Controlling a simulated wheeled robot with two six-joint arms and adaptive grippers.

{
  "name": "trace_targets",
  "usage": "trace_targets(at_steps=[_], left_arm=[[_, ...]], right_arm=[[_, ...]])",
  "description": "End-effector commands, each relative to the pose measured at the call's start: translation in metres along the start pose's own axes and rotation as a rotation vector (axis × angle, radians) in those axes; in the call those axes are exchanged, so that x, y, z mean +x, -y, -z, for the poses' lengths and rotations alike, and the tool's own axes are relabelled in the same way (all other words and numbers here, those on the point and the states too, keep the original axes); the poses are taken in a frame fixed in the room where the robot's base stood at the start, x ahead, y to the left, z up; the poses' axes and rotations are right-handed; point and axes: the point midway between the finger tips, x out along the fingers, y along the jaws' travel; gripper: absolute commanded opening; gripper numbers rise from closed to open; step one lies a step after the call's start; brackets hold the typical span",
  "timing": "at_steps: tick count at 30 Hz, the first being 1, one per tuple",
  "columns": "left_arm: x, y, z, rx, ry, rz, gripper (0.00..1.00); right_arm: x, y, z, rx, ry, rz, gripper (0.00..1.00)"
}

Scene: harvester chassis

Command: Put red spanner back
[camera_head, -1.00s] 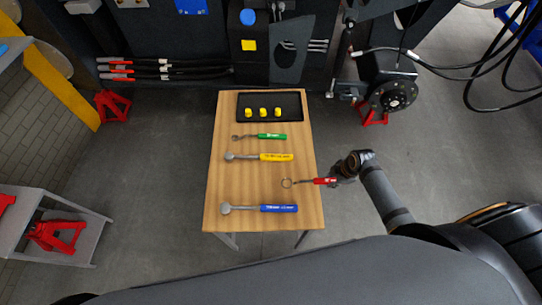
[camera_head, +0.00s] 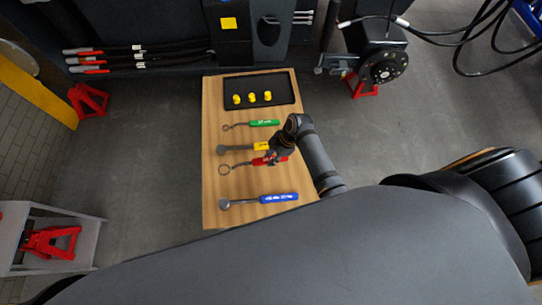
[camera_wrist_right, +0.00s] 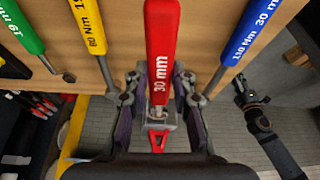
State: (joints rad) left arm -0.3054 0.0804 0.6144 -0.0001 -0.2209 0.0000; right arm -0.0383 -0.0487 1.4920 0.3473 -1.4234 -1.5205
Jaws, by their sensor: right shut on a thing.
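My right gripper (camera_head: 276,158) is shut on the red spanner (camera_head: 242,165). It holds the red handle near the table's right side, and the ring end points left. In the right wrist view the handle (camera_wrist_right: 162,45), marked 30 mm, stands between the two fingers (camera_wrist_right: 158,100). The spanner lies between the yellow tool (camera_head: 235,149) and the blue tool (camera_head: 265,199), closer to the yellow one. The gripper partly covers the yellow handle. Height above the table is hard to judge. A dark arm end, seemingly my left gripper (camera_wrist_right: 247,98), shows small in the right wrist view.
The wooden table (camera_head: 215,110) also bears a green spanner (camera_head: 262,123) and a black tray (camera_head: 285,84) with yellow pieces. Bare wood shows between the red and blue tools. The dark chassis (camera_head: 150,25) stands behind the table. A red jack stand (camera_head: 90,100) is on the floor left.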

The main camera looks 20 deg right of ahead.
Motion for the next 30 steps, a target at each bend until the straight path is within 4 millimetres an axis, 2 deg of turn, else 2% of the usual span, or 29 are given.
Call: trace_targets(at_steps=[8,22,30], left_arm=[[0.013,-0.001,0.007,0.0,-0.013,0.0,0.4],[0.05,-0.004,0.005,-0.001,-0.015,0.0,0.4],[0.056,-0.004,0.003,-0.001,-0.012,0.0,0.4]], right_arm=[[0.015,0.0,-0.006,0.0,-0.002,-0.001,0.0],[0.064,-0.001,-0.027,0.0,-0.002,-0.001,0.0],[0.073,-0.001,-0.031,-0.001,-0.002,-0.002,0.0]])
